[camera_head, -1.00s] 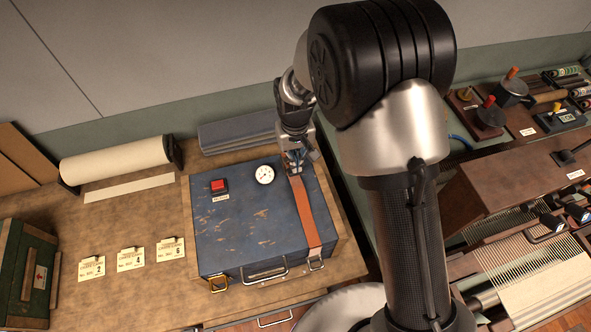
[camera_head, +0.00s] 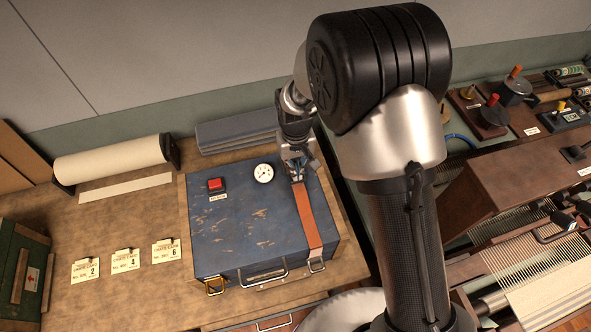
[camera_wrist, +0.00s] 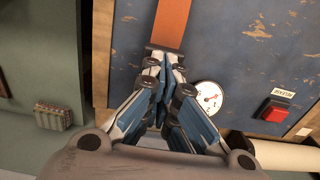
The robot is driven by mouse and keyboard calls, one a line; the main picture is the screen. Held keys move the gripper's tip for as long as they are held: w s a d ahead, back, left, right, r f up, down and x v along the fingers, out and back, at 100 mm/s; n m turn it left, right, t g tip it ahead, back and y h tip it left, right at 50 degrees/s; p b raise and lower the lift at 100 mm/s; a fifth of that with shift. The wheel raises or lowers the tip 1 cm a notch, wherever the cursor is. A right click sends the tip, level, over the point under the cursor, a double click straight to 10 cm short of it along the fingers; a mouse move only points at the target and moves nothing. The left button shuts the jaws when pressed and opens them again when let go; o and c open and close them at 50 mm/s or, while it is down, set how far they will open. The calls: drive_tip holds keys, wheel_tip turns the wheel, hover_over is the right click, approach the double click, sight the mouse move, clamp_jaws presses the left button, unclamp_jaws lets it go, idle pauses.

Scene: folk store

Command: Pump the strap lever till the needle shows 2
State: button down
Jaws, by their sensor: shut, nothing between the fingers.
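The blue, scuffed case (camera_head: 255,225) lies on the workbench. An orange-brown strap (camera_head: 306,215) runs over its right side to a metal buckle (camera_head: 316,266) at the front edge. A round white gauge (camera_head: 264,173) with a needle sits on its top; the needle's reading is too small to tell. A red release button (camera_head: 216,184) is left of the gauge. My gripper (camera_head: 296,176) is shut and empty at the strap's back end, right of the gauge. In the wrist view my gripper (camera_wrist: 168,65) is by the strap (camera_wrist: 169,25); its fingers hide the strap's end and any lever there.
Cards marked 2 (camera_head: 86,270), 4 (camera_head: 125,260) and 6 (camera_head: 166,251) lie left of the case. A paper roll (camera_head: 110,160) is at the back left, a green crate (camera_head: 22,270) at the far left. A loom (camera_head: 540,250) stands right.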

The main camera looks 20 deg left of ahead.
drive_tip(key=shift+f+b, duration=0.3)
drive_tip(key=shift+f, duration=0.25)
drive_tip(key=shift+r, duration=0.2)
wheel_tip(320, 180, up, 9)
drive_tip(key=p, duration=0.5)
drive_tip(key=shift+p, duration=0.3)
drive_tip(key=shift+w+a+f+p, duration=0.15)
drive_tip(key=shift+f+p, duration=0.15)
drive_tip(key=shift+f, duration=0.7)
drive_tip(key=shift+w+a+f+p, duration=0.1)
drive_tip(key=shift+f+p, duration=0.2)
drive_tip(key=shift+f, duration=0.7)
